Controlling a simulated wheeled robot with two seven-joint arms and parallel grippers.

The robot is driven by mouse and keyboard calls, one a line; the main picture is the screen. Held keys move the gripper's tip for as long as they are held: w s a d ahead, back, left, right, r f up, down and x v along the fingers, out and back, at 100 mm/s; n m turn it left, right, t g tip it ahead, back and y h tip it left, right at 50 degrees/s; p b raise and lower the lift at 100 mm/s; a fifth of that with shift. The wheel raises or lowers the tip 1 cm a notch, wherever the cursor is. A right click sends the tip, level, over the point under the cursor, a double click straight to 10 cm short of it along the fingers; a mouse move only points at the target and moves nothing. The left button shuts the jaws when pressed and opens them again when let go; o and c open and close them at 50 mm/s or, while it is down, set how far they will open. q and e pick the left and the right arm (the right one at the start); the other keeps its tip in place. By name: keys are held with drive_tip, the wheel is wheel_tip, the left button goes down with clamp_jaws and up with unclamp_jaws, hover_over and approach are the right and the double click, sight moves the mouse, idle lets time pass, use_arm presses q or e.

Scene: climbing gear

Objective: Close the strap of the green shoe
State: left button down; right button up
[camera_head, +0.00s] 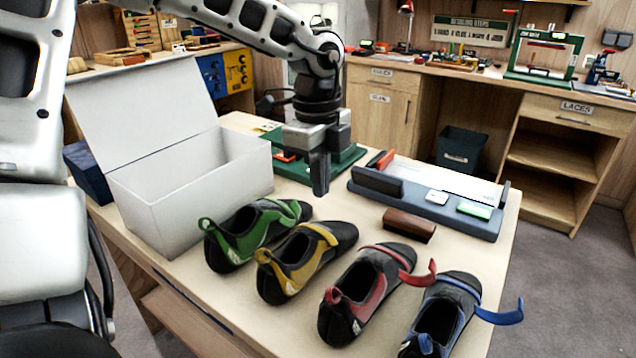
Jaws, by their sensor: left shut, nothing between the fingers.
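The green shoe (244,241) stands at the left end of a row of climbing shoes on the table, beside the white box. Its green strap (290,208) appears to lie across the top of the shoe, without a loose end sticking out. My left gripper (319,188) points down above the table, just right of and above the toe of the green shoe. Its fingers are together and hold nothing. I cannot tell whether the fingertips touch anything. My right gripper is not in view.
A yellow shoe (303,262) has its strap across. A red shoe (362,295) and a blue shoe (437,318) have straps sticking out right. The open white box (175,205) stands left. A brown brush (409,225) and grey tray (460,221) lie behind the shoes.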

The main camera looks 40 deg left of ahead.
use_arm(q)
drive_tip(key=f, duration=0.7)
drive_tip(key=shift+s+d+f, duration=0.1)
drive_tip(key=shift+d+f, duration=0.1)
drive_tip(key=shift+f, duration=0.05)
drive_tip(key=a+p, duration=0.2)
drive_tip(key=a, duration=0.1)
drive_tip(key=shift+s+r, duration=0.1)
drive_tip(key=shift+r, duration=0.3)
drive_tip(key=shift+a, duration=0.4)
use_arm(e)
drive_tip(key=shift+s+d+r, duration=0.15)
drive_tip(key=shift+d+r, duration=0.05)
use_arm(q)
drive_tip(key=shift+a+r+h+p, duration=0.25)
drive_tip(key=shift+a+h+p, duration=0.05)
drive_tip(key=shift+h+p, duration=0.15)
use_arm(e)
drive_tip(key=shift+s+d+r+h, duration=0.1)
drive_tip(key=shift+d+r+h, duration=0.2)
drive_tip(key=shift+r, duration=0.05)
use_arm(q)
drive_tip(key=shift+s, duration=0.1)
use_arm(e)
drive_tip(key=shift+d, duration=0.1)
